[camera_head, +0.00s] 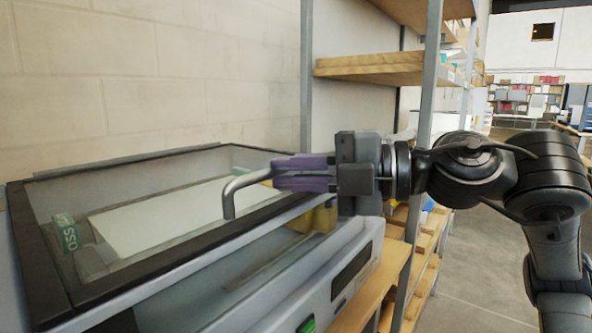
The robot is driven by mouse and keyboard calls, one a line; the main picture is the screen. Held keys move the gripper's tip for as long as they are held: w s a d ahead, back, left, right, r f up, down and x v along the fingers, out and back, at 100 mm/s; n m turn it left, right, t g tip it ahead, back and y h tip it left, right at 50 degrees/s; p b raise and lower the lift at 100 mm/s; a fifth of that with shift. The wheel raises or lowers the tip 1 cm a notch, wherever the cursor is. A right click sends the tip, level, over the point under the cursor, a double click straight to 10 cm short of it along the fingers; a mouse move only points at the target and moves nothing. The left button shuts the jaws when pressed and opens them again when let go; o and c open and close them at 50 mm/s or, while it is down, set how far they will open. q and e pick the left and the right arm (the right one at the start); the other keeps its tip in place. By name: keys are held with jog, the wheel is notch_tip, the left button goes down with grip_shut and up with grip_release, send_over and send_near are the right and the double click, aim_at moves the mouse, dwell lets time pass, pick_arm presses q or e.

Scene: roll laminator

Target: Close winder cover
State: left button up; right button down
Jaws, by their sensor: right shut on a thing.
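The winder cover (160,262) is a clear panel in a black frame on top of the grey roll laminator (365,272). It appears slightly raised at its front edge, with a gap above the machine body. A grey bent handle (229,199) stands at the cover's right front side. My right gripper (275,175), with purple fingers, reaches in from the right and is shut on the handle's upper end. A white roll or sheet (155,215) shows through the clear panel. My left gripper is not in view.
A wooden shelf rack (370,68) with metal posts stands behind and right of the machine. A pale block wall (150,80) is close behind the cover. Open floor (480,260) lies to the right.

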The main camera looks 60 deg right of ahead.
jog(key=shift+w+f, duration=0.2)
jog(key=shift+f, duration=0.6)
jog(key=c, duration=1.5)
grip_release()
jog(key=shift+g, duration=0.3)
jog(key=shift+o, duration=0.5)
jog(key=shift+s, duration=0.1)
jog(key=b+v, duration=0.1)
jog(key=v, duration=1)
jog(key=shift+r+b, duration=0.25)
jog(key=shift+b, duration=0.05)
